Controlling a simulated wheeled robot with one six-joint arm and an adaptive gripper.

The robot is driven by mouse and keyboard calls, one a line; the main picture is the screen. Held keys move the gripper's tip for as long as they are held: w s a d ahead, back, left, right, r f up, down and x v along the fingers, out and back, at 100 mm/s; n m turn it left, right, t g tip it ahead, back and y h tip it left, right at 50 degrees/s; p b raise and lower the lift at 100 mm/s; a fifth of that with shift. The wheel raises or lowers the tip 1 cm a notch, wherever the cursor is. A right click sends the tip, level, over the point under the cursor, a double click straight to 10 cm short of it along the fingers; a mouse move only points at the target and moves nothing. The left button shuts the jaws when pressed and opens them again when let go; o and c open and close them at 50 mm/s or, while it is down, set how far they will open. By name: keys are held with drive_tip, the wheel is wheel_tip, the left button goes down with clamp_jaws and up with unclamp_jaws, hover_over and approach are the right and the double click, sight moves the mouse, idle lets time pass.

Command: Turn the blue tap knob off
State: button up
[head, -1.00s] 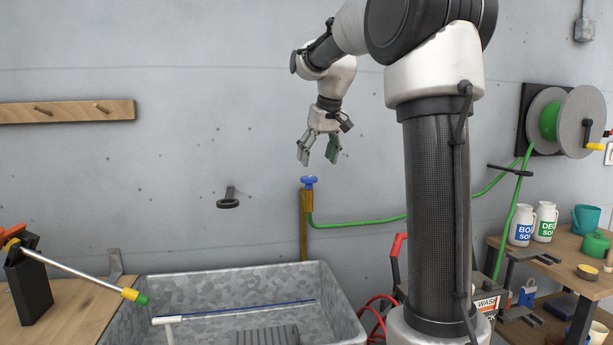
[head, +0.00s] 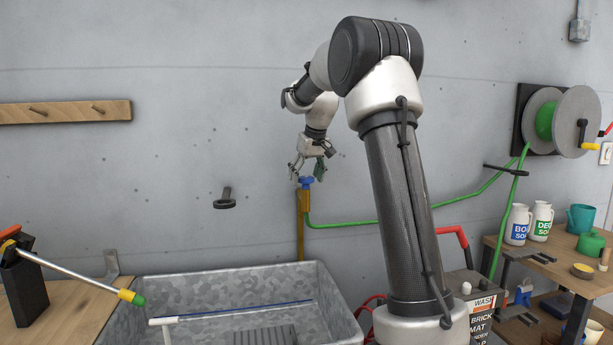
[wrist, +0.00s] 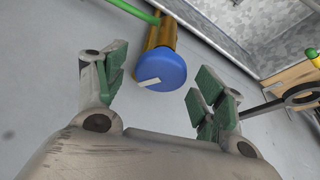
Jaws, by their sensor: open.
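The blue tap knob (head: 306,181) sits on top of a brass standpipe (head: 304,226) against the grey wall, with a green hose joined to its side. In the wrist view the knob (wrist: 161,70) is a round blue cap with a white bar mark. My gripper (head: 307,176) is open, pointing down at the knob. In the wrist view its green-padded fingers (wrist: 160,88) stand on either side of the knob, with gaps to both, and nothing is held.
A galvanized trough (head: 240,300) stands below the tap. A wooden bench with a spray lance (head: 80,272) is at left. A green hose (head: 400,218) runs right to a wall reel (head: 560,120). A wall hook with a ring (head: 225,201) is left of the tap.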

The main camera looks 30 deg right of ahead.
drive_tip(key=c, duration=1)
